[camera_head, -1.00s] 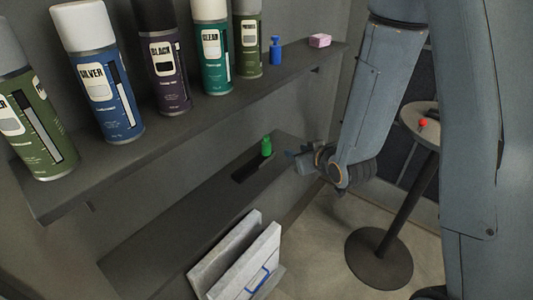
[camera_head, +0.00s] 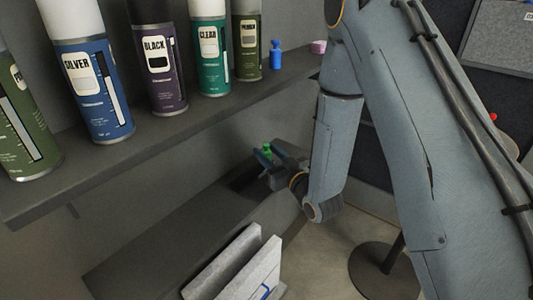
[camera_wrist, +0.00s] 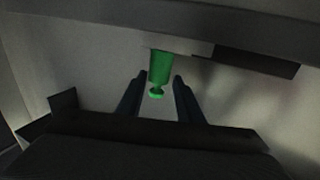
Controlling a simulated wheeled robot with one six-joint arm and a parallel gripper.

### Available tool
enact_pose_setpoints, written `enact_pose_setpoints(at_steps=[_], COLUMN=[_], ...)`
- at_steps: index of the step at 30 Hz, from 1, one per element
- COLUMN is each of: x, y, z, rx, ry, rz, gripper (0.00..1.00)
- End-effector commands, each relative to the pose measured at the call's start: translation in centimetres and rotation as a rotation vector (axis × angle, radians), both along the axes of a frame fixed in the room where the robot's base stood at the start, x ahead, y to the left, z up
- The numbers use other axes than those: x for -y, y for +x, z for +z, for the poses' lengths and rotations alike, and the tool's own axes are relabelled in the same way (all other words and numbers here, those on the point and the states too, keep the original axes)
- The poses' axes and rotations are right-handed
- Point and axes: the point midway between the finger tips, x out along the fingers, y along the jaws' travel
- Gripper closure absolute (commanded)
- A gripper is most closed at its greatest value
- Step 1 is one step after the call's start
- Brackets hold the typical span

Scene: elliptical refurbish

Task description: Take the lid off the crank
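A small green object (camera_head: 267,149) stands near the back of the lower shelf (camera_head: 165,240). In the wrist view the green object (camera_wrist: 160,68) lies ahead, lined up with the gap between my fingers. My gripper (camera_head: 264,163) is at the lower shelf, with its fingers reaching to the green object and partly covering it.
Several spray cans, including a blue one (camera_head: 92,85), line the upper shelf (camera_head: 140,145), with a small blue object (camera_head: 275,55) and a pink block (camera_head: 318,46). Pale upright panels (camera_head: 240,272) stand below. A round-based stand (camera_head: 372,274) is at right, partly hidden by my arm.

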Motion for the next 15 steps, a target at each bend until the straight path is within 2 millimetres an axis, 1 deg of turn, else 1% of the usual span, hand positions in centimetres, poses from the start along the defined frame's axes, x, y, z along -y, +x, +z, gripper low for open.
enact_pose_setpoints(at_steps=[5, 12, 15], x=[-0.6, -2.1, -2.6], y=[1.1, 4.1, 4.7], z=[0.0, -0.1, -0.1], rx=[0.001, 0.001, 0.0], ry=[0.001, 0.0, 0.0], rz=[0.002, 0.001, 0.001], gripper=[0.67, 0.67, 0.67])
